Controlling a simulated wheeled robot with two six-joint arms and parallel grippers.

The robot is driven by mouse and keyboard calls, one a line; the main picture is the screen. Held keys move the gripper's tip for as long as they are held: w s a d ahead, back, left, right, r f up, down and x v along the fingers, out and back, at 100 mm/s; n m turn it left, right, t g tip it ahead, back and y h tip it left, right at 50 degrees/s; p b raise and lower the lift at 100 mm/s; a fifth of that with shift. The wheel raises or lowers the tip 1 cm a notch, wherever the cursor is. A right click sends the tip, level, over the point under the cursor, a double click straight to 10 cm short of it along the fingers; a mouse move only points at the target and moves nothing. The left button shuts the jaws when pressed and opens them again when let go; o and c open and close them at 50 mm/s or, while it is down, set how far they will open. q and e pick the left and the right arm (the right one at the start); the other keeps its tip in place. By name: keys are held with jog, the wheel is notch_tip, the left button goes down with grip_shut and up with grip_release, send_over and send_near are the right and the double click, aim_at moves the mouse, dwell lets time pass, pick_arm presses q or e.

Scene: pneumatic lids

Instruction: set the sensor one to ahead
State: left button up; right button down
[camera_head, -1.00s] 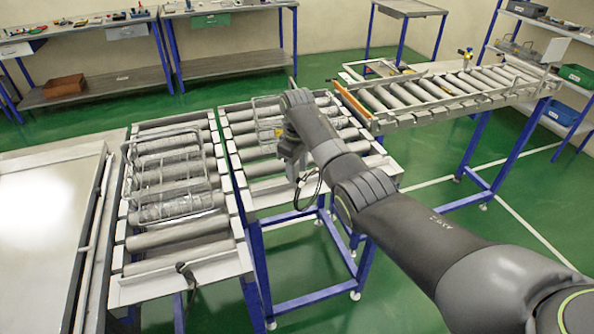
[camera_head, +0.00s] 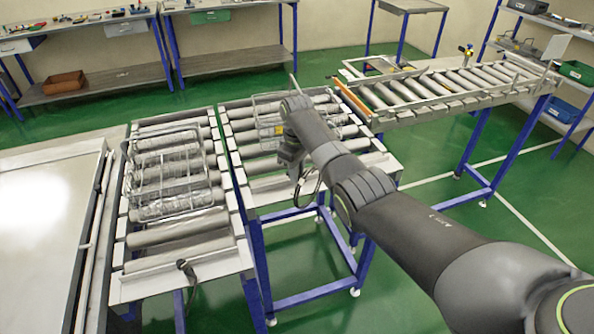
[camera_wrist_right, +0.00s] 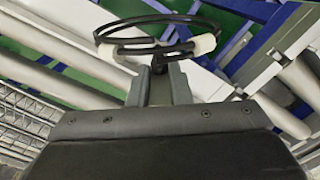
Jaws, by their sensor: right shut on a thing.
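My right gripper (camera_wrist_right: 160,88) is shut on a small dark piece (camera_wrist_right: 158,68) in the right wrist view. Black curved bands and a pale bar (camera_wrist_right: 203,46) lie just beyond the fingertips. In the head view my right arm reaches to the near right part of the middle roller conveyor (camera_head: 268,183), and a black cable loop (camera_head: 316,184) hangs beside the wrist. The fingertips are mostly hidden there. A dark sensor-like device (camera_head: 186,268) stands at the front of the left roller conveyor (camera_head: 130,292). I cannot tell which sensor is number one. My left gripper is not in view.
Wire baskets rest on the left conveyor (camera_head: 170,178) and the middle conveyor (camera_head: 264,108). Another roller conveyor (camera_head: 450,108) stands at the right. A large pale panel (camera_head: 45,220) is at the left. Green floor is open between the stands.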

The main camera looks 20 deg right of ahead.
jog(key=shift+r+m+p, duration=0.15)
jog(key=shift+m+p, duration=1.1)
jog(key=shift+m, duration=0.45)
jog(key=shift+m+p, duration=0.7)
jog(key=shift+m, duration=1.1)
jog(key=c, duration=1.3)
grip_release()
